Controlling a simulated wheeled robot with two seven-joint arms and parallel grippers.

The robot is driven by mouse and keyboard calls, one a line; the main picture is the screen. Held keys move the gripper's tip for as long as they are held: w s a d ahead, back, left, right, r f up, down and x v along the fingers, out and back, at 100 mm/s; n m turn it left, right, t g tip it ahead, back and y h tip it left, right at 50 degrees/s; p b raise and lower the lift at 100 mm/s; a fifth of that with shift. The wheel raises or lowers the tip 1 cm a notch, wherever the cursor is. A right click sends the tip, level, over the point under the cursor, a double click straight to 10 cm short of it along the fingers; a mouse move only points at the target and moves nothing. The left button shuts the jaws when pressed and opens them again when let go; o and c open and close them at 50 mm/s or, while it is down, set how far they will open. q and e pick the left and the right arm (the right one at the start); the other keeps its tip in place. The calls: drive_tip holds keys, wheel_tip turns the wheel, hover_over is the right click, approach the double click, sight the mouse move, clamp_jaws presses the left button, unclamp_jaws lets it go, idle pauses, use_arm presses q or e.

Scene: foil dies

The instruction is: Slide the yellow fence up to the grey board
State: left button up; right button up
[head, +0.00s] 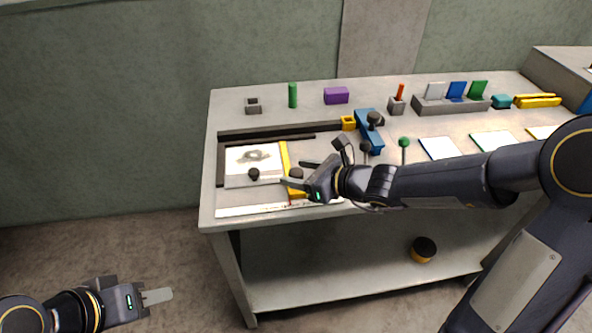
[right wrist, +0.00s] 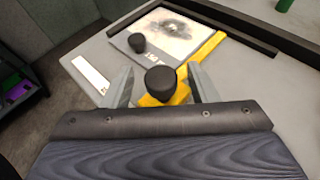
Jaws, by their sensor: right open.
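The yellow fence (head: 286,158) is a narrow bar with a black knob (head: 296,173), lying along the right side of the grey board. The grey board (head: 236,181) bears a picture with a dark smudge and has its own black knob (head: 254,174). In the right wrist view the fence (right wrist: 209,50) runs close beside the board (right wrist: 128,52); I cannot tell whether they touch. My right gripper (head: 295,173) is open, its fingers on either side of the fence's knob (right wrist: 161,80). My left gripper (head: 158,296) hangs left of the table, low, its jaw opening unclear.
Dark rails (head: 280,133) border the board's back and left. A blue clamp-like part (head: 369,132) and a green-topped pin (head: 404,143) stand right of the fence. A white ruler strip (head: 248,210) lies along the front edge. Several small blocks stand along the back.

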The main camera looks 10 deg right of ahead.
drive_tip(key=p+v, duration=0.1)
drive_tip(key=v, duration=0.5)
drive_tip(key=shift+s+d+r, duration=0.15)
drive_tip(key=s+r+n+g+p, duration=0.25)
drive_tip(key=s+r+n, duration=0.35)
drive_tip(key=s+n, duration=0.6)
drive_tip(key=s+d+f+n+g+h+p, duration=0.1)
drive_tip(key=s+d+n+h, duration=0.5)
drive_tip(key=n, duration=0.7)
drive_tip(key=s+d+f, duration=0.1)
drive_tip(key=s+d, duration=0.1)
drive_tip(key=s, duration=0.2)
drive_tip(key=shift+s+d, duration=0.15)
drive_tip(key=shift+d, duration=0.2)
